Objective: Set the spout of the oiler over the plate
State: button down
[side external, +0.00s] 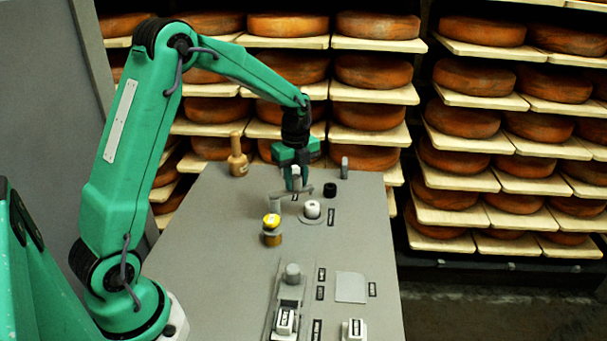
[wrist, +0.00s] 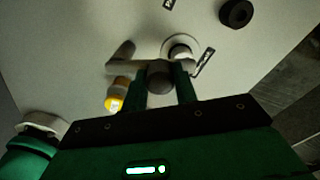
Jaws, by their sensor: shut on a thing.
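My gripper (side external: 296,184) is low over the far half of the grey bench, shut on an upright grey knob that I take to be part of the oiler (side external: 304,190). A thin grey bar runs sideways below the fingers, near a short grey post (side external: 276,205). In the wrist view the rounded knob (wrist: 160,78) sits between the fingers (wrist: 165,85), and a grey arm (wrist: 122,53) reaches left. A pale round plate (side external: 303,219) with a white-topped piece on it stands just in front. I cannot tell where the spout tip ends. A pale square plate (side external: 350,288) lies nearer the front.
A yellow-topped brass piece (side external: 271,228) stands left of the round plate. A black ring (side external: 330,190) lies right of the gripper. A wooden bottle-shaped piece (side external: 238,158) is at the far left. Switches (side external: 285,322) and labels fill the front. Cheese shelves stand behind.

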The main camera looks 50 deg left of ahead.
aim_at(297, 179)
jog(key=shift+s+d+r+m, duration=0.2)
jog(key=shift+d+m, duration=0.3)
jog(key=shift+m, duration=0.5)
jog(key=c, duration=1.1)
grip_release()
jog(key=shift+f, duration=0.1)
jog(key=shift+r, duration=3.9)
jog(key=shift+d+r, duration=0.1)
jog(key=s+d+r+n+t, duration=0.3)
jog(key=s+d+r+n, duration=0.4)
jog(key=s+n, duration=0.4)
jog(key=s+d+n+t, duration=0.2)
jog(key=s+d+n, duration=0.1)
jog(key=s+n, duration=0.7)
jog(key=shift+s+n+t, duration=0.3)
jog(key=shift+s+n, duration=0.1)
jog(key=shift+s, duration=0.65)
